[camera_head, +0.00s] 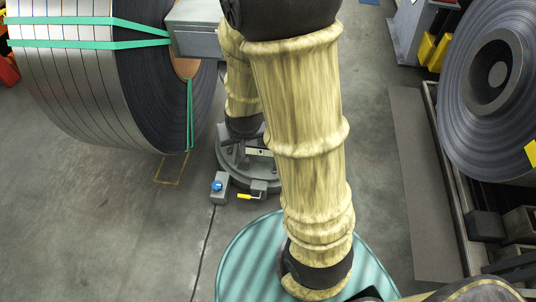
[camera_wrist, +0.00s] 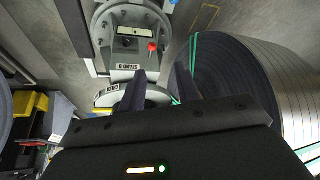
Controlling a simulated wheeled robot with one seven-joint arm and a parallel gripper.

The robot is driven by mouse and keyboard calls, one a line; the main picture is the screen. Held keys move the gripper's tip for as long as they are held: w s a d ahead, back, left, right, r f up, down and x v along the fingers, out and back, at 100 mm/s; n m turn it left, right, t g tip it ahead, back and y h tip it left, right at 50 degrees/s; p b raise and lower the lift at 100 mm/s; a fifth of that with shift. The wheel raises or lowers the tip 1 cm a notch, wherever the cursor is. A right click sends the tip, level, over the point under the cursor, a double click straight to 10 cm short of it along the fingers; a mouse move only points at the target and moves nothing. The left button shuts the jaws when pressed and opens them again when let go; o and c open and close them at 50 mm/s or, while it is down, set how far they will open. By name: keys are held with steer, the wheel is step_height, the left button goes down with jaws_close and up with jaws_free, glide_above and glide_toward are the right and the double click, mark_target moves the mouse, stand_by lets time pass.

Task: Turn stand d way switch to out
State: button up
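In the wrist view a pale grey fixture carries a plate lettered STAND D (camera_wrist: 127,66). Above the plate is a panel with a small dark switch face (camera_wrist: 126,42), whose setting I cannot read. A red knob (camera_wrist: 152,47) stands to the right of that face. My gripper (camera_wrist: 162,75) has its two dark fingers spread apart with nothing between them. The fingertips appear just below the fixture in the picture, apart from the switch. In the head view my arm covers much of the middle, and I cannot make out the fingers or the Stand D plate there.
In the head view a large strapped steel coil (camera_head: 75,75) stands at left and another coil (camera_head: 490,85) at right. A small box with a blue knob (camera_head: 217,186) and a yellow lever (camera_head: 244,196) sit by a round grey base (camera_head: 235,165). Floor (camera_head: 110,220) is open at lower left.

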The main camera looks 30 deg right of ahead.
steer(key=w+d+f+n+t+h+b, duration=0.1)
steer(key=w+d+f+t+h+b, duration=0.1)
steer(key=f+b, duration=0.9)
steer(key=w+d+f+n+t+h+b, duration=0.1)
steer(key=w+d+f+t+h+b, duration=0.1)
steer(key=f+b, duration=1)
steer(key=w+d+f+n+t+h+b, duration=0.1)
steer(key=d+f+t+h+b, duration=0.3)
steer(key=f+b, duration=0.7)
step_height(320, 180, down, 6)
steer(key=shift+w+d+f+t+h, duration=0.15)
steer(key=shift+w+f+t+h, duration=0.2)
steer(key=shift+t+h, duration=0.55)
steer(key=shift+r, duration=0.1)
steer(key=shift+w+b, duration=0.1)
steer(key=shift+b, duration=0.2)
steer(key=b+x, duration=0.5)
steer(key=x, duration=1.2)
steer(key=shift+w, duration=0.2)
